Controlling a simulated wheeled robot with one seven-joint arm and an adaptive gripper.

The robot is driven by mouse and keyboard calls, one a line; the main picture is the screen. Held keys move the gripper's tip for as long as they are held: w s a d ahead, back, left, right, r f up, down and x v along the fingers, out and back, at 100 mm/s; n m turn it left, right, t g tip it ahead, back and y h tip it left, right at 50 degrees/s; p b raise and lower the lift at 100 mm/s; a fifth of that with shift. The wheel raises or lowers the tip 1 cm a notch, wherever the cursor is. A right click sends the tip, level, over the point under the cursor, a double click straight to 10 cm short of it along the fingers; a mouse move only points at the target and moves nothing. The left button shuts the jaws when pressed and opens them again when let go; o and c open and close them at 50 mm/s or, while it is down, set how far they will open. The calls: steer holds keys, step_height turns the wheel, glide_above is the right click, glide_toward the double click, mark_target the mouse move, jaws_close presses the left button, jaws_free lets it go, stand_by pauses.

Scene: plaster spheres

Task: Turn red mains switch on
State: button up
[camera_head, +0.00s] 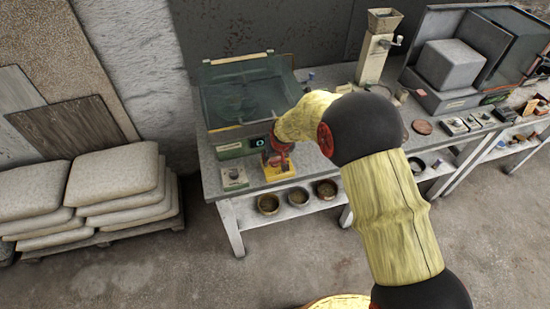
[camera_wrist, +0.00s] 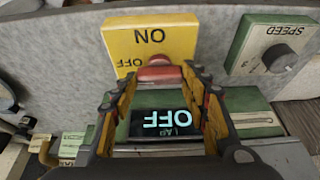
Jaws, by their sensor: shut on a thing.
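The red mains switch (camera_wrist: 158,71) sits at the OFF end of a yellow plate (camera_wrist: 150,40) marked ON and OFF, upside down in the wrist view. My gripper (camera_wrist: 158,80) has its fingers on either side of the switch, shut on it. A display (camera_wrist: 165,121) between the fingers reads OFF in pale letters. In the head view the yellow switch box (camera_head: 278,174) stands at the front edge of the bench, with my gripper (camera_head: 277,158) down over it; the switch itself is largely hidden there.
A glass-lidded machine (camera_head: 245,92) stands behind. Bowls (camera_head: 298,196) sit on the lower shelf. Stacked sacks (camera_head: 110,175) lie at left.

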steer(key=shift+c, duration=0.8)
steer(key=shift+m+b, duration=0.3)
steer(key=shift+b, duration=0.2)
steer(key=m+b, duration=0.1)
steer(key=b, duration=0.1)
steer(key=m+h+b, duration=0.1)
steer(key=m+b, duration=0.1)
steer(key=shift+a+f+b, duration=0.15)
steer(key=shift+f+b, duration=0.1)
steer(key=shift+b, duration=0.1)
steer(key=m+h+b, duration=0.1)
steer(key=m+b, duration=0.2)
steer(key=b, duration=0.2)
steer(key=shift+a+m+h, duration=0.1)
steer(key=shift+m+h, duration=0.2)
steer(key=shift+h, duration=0.1)
steer(key=m+b, duration=0.1)
steer(key=m+h+b, duration=0.1)
steer(key=m, duration=0.1)
steer(key=shift+r+m+g, duration=0.2)
steer(key=shift+m+g, duration=0.1)
steer(key=shift+w+a+m+g+h, duration=0.1)
steer(key=shift+m+g+h, duration=0.5)
steer(key=shift+m, duration=1.4)
steer(key=o, duration=1.2)
steer(key=shift+c, duration=0.2)
